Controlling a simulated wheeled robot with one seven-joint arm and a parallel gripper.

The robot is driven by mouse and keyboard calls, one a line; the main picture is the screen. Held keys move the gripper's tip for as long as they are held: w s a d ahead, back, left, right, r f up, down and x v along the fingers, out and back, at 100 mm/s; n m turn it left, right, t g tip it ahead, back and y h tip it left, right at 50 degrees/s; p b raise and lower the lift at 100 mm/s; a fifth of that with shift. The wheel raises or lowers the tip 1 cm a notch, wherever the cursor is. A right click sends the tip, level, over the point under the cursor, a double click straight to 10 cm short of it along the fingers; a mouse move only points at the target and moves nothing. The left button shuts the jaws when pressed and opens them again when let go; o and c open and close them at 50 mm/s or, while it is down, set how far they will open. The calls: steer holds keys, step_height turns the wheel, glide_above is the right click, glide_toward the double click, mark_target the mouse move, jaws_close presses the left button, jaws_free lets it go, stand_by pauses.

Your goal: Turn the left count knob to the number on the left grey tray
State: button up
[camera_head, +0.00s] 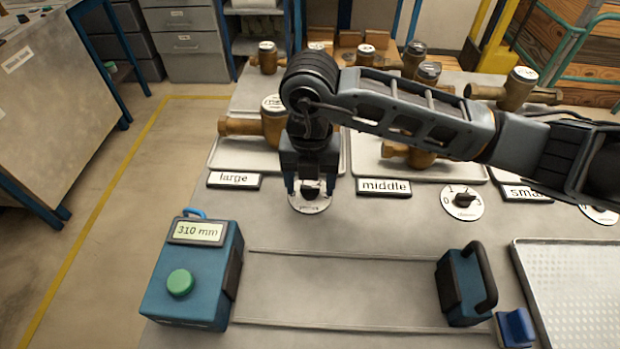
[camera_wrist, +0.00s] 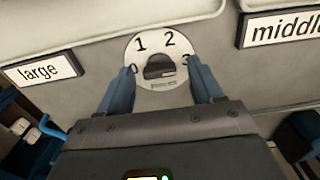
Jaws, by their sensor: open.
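The left count knob (camera_head: 311,188) is a dark knob on a round white dial in front of the left grey tray (camera_head: 228,157). In the wrist view the knob (camera_wrist: 159,68) sits amid the marks 0, 1, 2 and 3; its exact pointing is hard to tell. My gripper (camera_head: 310,182) is above the dial, fingers pointing down. In the wrist view the open fingers (camera_wrist: 160,70) stand on either side of the knob, apart from it. A brass meter (camera_head: 240,127) with a white face lies on the left tray; my arm hides part of that tray.
A "large" label (camera_head: 234,180) and a "middle" label (camera_head: 383,186) flank the dial. The middle dial (camera_head: 462,202) is further right. A blue box reading 310 mm (camera_head: 190,275) stands front left, with rails to a blue handled block (camera_head: 467,285). More brass meters stand behind.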

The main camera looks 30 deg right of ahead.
steer(key=shift+c, duration=0.4)
steer(key=c, duration=1)
